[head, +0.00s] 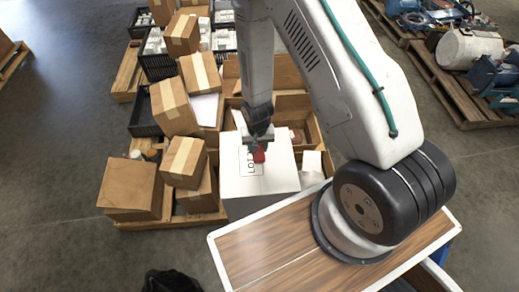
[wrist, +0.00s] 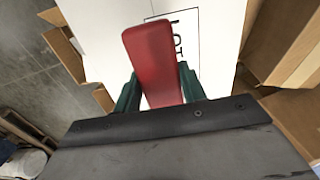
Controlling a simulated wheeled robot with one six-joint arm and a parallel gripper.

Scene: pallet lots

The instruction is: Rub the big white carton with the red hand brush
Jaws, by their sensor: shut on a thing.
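The big white carton (head: 250,183) stands at the near side of the pallet, with a printed label on its top. Its white top (wrist: 98,40) also fills the middle of the wrist view. My gripper (head: 257,148) is over the carton's top. In the wrist view its green fingers (wrist: 157,90) are shut on the red hand brush (wrist: 152,55). The brush (head: 259,156) shows as a small red patch against the carton's top. The brush's underside is hidden, so I cannot tell whether it touches the carton.
Brown cartons (head: 130,187) are stacked left of the white carton. Open brown boxes (head: 290,75) stand behind it. Black crates (head: 155,65) are at the back left. My wooden-topped base is in front. Another loaded pallet (head: 455,85) is at the right; bare floor lies left.

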